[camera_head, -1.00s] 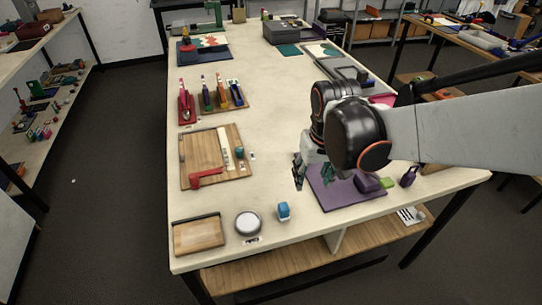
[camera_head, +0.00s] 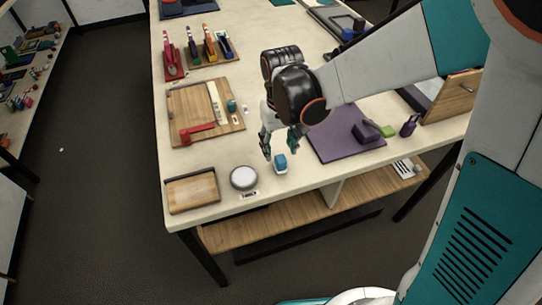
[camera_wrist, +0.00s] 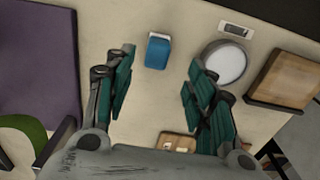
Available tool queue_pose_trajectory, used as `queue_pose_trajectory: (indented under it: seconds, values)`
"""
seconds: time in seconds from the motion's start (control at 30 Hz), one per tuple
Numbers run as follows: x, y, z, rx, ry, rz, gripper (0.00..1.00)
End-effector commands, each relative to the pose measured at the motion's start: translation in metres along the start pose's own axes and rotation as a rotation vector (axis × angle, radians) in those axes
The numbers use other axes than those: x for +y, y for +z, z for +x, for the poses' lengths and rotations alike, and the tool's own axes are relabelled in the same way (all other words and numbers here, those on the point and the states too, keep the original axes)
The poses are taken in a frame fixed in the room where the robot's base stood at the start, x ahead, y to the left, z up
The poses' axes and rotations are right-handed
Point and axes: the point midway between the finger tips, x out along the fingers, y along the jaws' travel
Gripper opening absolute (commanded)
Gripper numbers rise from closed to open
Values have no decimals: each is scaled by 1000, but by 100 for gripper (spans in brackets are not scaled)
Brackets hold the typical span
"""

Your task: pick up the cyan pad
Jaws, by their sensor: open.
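The cyan pad (camera_head: 280,164) is a small blue block with a pale end, near the front edge of the table. In the wrist view the cyan pad (camera_wrist: 158,53) lies at the upper middle, beyond and between my fingertips. My gripper (camera_head: 279,149) is open and empty, pointing down just behind and above the pad. In the wrist view my gripper (camera_wrist: 160,78) shows its two teal fingers spread apart, with bare table between them. I see no contact with the pad.
A round white-topped disc (camera_head: 243,177) and a wooden tray (camera_head: 192,191) stand left of the pad. A wooden board (camera_head: 180,104) holding a red tool lies behind left. The table's front edge is close.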

Motion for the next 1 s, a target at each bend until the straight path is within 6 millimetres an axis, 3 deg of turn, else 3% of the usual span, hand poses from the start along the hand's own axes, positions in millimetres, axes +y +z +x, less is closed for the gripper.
queue_pose_trajectory:
  seconds: [0.03,0.33,0.63,0.93,1.0]
  values:
    - [0,0,11,0,0,0,50]
    - [2,1,27,0,0,1,50]
    - [5,4,67,0,0,1,50]
    - [5,4,69,0,0,1,50]
    - [5,4,69,0,0,1,34]
